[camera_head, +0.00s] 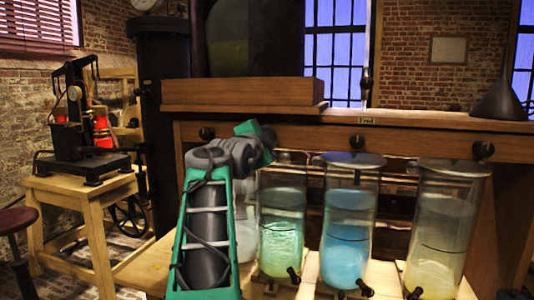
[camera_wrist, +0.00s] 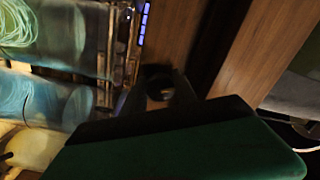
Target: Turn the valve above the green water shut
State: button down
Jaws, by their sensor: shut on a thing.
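The jar of green water (camera_head: 282,240) stands under the wooden beam, between a pale jar half hidden by my arm and the blue jar. My gripper (camera_head: 268,143) reaches to the beam just above the green jar and hides the valve there in the head view. In the wrist view, a dark valve knob (camera_wrist: 159,87) sits between the fingertips of my gripper (camera_wrist: 160,92), which is shut on it. The knob's exact turn angle cannot be told. The green jar also shows at the upper left of the wrist view (camera_wrist: 62,35).
The blue jar (camera_head: 347,235) and the yellowish jar (camera_head: 440,235) stand to the right. Other black valves sit on the beam: left (camera_head: 207,133), above blue (camera_head: 357,141), above yellowish (camera_head: 484,150). A wooden ledge (camera_head: 240,92) rises over the beam. A machine on a stand (camera_head: 85,125) is far left.

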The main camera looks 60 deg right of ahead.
jog(key=m+b, duration=0.3)
jog(key=shift+f, duration=0.2)
jog(key=shift+r+m+b, duration=0.2)
jog(key=shift+m+b, duration=0.45)
jog(key=shift+m, duration=0.55)
jog(key=c, duration=1)
grip_release()
jog(key=shift+r, duration=0.1)
